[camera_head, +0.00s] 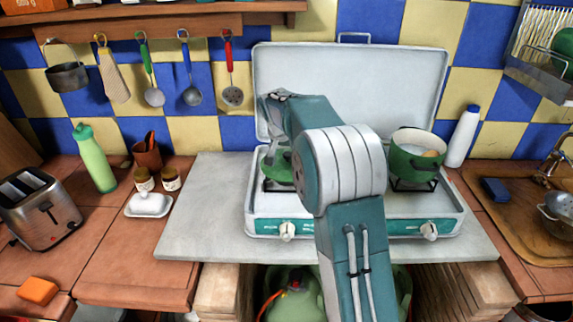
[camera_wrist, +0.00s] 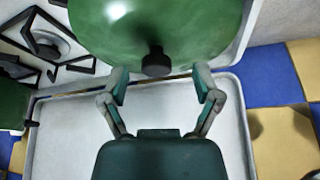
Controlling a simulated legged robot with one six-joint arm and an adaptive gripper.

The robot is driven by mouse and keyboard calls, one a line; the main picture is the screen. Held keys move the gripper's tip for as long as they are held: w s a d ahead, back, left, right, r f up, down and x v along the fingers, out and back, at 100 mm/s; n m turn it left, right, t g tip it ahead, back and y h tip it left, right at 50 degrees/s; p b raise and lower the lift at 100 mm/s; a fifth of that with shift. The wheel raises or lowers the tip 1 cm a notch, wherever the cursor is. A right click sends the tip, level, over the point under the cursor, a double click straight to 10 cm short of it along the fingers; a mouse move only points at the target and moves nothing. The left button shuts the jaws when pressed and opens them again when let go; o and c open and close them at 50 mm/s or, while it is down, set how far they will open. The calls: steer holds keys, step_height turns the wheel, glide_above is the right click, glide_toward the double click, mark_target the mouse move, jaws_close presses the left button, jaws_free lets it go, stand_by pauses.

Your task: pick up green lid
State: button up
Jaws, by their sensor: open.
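The green lid (camera_head: 279,168) sits over the left burner of the stove, with my arm hiding part of it. In the wrist view the lid (camera_wrist: 185,25) fills the top middle, with its black knob (camera_wrist: 156,62) at its lower edge. My gripper (camera_wrist: 160,73) is open and empty. Its two fingertips are on either side of the knob in that view, with clear space between each finger and the knob. I cannot tell how far the fingers are from the lid. In the head view my arm hides most of the gripper.
The camping stove (camera_head: 262,226) has its white cover (camera_head: 350,85) raised behind the burners. A green pot (camera_head: 412,170) with food stands on the right burner. A white bottle (camera_head: 463,137) stands right of the stove. The grey slab (camera_head: 205,205) left of the stove is clear.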

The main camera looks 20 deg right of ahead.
steer(key=shift+x, duration=1.2)
steer(key=shift+d, duration=0.2)
steer(key=shift+a, duration=0.1)
jaws_close()
